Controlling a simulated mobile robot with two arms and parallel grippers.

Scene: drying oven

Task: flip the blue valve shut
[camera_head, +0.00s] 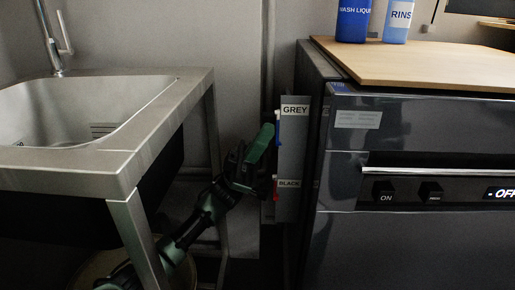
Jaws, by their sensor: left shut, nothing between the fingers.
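The blue valve (278,127) is a small blue handle at the left edge of a grey panel (293,150), beside the label "GREY" (295,110). Only part of it shows. My left gripper (267,136) is shut and empty. Its fingertips are right beside the blue valve, on its left. I cannot tell whether they touch it. My left arm reaches up from the bottom left, in the gap between sink and oven. My right gripper is not in view.
A red handle (276,190) sits lower on the panel by the label "BLACK" (289,183). The steel sink stand (135,165) is on the left. The dark oven (420,130) with a wooden top (430,60) and two blue bottles (352,22) is on the right.

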